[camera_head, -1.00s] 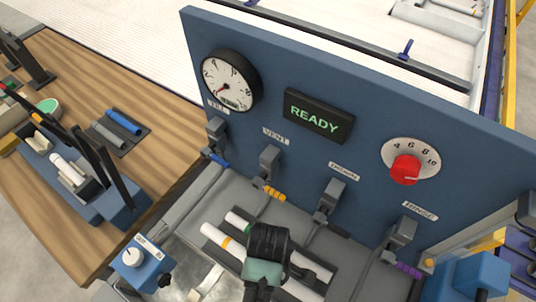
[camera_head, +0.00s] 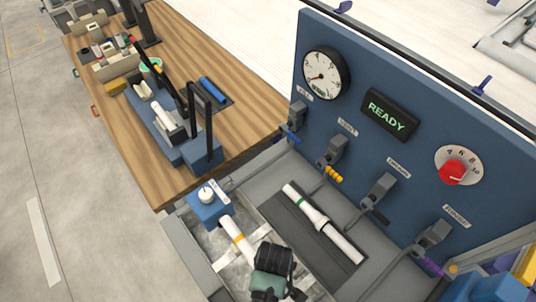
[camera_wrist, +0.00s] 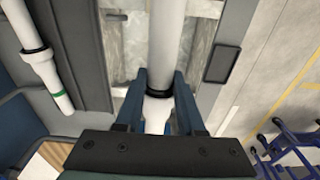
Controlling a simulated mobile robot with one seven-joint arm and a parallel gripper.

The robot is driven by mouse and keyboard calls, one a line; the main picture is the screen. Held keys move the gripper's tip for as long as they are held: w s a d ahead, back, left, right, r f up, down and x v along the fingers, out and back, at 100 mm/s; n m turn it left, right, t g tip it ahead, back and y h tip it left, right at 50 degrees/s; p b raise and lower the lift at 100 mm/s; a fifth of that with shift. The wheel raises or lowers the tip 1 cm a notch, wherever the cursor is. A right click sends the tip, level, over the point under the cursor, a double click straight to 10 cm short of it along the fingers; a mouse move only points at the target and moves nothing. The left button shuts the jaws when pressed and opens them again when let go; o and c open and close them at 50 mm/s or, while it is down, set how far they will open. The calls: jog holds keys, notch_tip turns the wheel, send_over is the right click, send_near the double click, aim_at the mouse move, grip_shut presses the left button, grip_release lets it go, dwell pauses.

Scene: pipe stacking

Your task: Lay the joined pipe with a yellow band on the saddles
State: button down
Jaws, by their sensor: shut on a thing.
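The joined white pipe with a yellow band (camera_head: 238,238) extends up and left from under my gripper (camera_head: 273,272) in the head view. In the wrist view my gripper (camera_wrist: 160,85) is shut on this pipe (camera_wrist: 165,40) at its wider joint with a black ring. The pipe is over the grey metal basin (camera_head: 205,247). Pale crosspieces (camera_head: 222,262), which look like the saddles, show in the basin beside the pipe. My gripper hides the pipe's lower part, and I cannot tell whether the pipe touches the crosspieces.
A joined white pipe with a green band (camera_head: 322,222) lies on the dark rack (camera_head: 285,222) to the right. The blue panel (camera_head: 420,130) with valves rises behind. A wooden bench (camera_head: 240,110) is at upper left.

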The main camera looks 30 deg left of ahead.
notch_tip(320, 180, down, 7)
jog(key=b, duration=0.5)
jog(key=shift+f+b, duration=0.2)
jog(key=shift+b, duration=0.2)
jog(key=shift+f, duration=0.2)
dwell(0.3)
jog(key=shift+c, duration=2.2)
grip_release()
jog(key=shift+r, duration=0.1)
jog(key=r, duration=0.8)
jog(key=d+r, duration=0.1)
jog(key=r, duration=0.3)
jog(key=shift+s+r, duration=0.1)
jog(key=shift+r, duration=0.3)
